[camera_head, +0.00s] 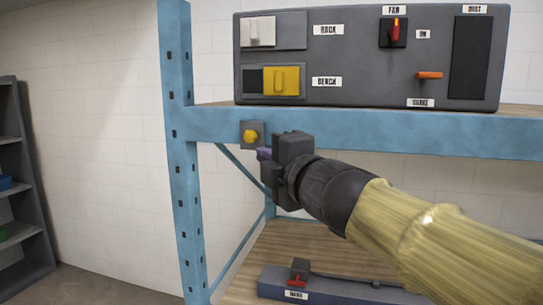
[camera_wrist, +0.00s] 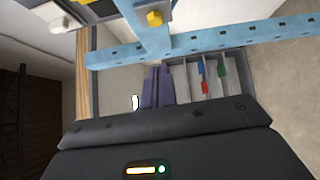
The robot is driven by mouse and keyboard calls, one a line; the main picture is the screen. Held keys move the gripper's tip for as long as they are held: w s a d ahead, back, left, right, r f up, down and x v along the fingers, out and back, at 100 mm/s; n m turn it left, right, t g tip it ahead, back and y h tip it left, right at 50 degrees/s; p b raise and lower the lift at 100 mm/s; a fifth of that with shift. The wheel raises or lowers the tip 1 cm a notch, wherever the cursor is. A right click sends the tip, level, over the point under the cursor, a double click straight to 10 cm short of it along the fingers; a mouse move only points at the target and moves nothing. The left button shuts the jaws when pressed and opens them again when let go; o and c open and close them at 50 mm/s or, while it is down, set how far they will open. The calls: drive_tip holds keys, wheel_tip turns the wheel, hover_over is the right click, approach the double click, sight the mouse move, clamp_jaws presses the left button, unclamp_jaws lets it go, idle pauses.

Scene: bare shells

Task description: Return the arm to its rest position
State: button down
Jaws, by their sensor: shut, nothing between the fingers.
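My arm reaches in from the lower right of the head view, with a yellowish sleeve and a dark wrist. My gripper (camera_head: 264,155) is at its end, in front of the blue shelf frame and just below a yellow knob on a grey plate (camera_head: 250,136). In the wrist view the purple-grey fingers (camera_wrist: 157,88) are together, with nothing between them. The yellow knob also shows in the wrist view (camera_wrist: 154,18), apart from the fingertips. I cannot tell whether the fingers touch the frame.
A grey control panel (camera_head: 345,70) with switches stands on the upper shelf. The blue upright (camera_head: 183,170) and beam (camera_head: 370,130) are close to my gripper. A lower wooden shelf (camera_head: 290,245) holds a grey box with a red lever (camera_head: 297,280). A dark rack (camera_head: 20,190) stands far left.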

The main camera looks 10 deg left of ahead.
drive_tip(key=w+d+f+m+g+h, duration=0.1)
drive_tip(key=d+f+m+h, duration=0.2)
drive_tip(key=d+f+m, duration=0.35)
drive_tip(key=w+d+f+m+g+h+b, duration=0.1)
drive_tip(key=w+d+f+m+h, duration=0.2)
drive_tip(key=f, duration=0.7)
drive_tip(key=d+f+m+g+h, duration=0.1)
drive_tip(key=d+f+m+h, duration=0.25)
drive_tip(key=d+f, duration=0.4)
drive_tip(key=s+d+f+m+g+h, duration=0.1)
drive_tip(key=s+d+f+m+g, duration=0.3)
drive_tip(key=f, duration=0.8)
drive_tip(key=s+d+f+m+g+h+b, duration=0.1)
drive_tip(key=s+d+f+m+g, duration=0.3)
drive_tip(key=s+f+m, duration=0.5)
drive_tip(key=s+f, duration=0.2)
drive_tip(key=s, duration=0.1)
drive_tip(key=shift+s+d+f+g, duration=0.3)
drive_tip(key=shift+s+d+f, duration=0.05)
drive_tip(key=shift+f, duration=0.05)
drive_tip(key=shift+d, duration=0.15)
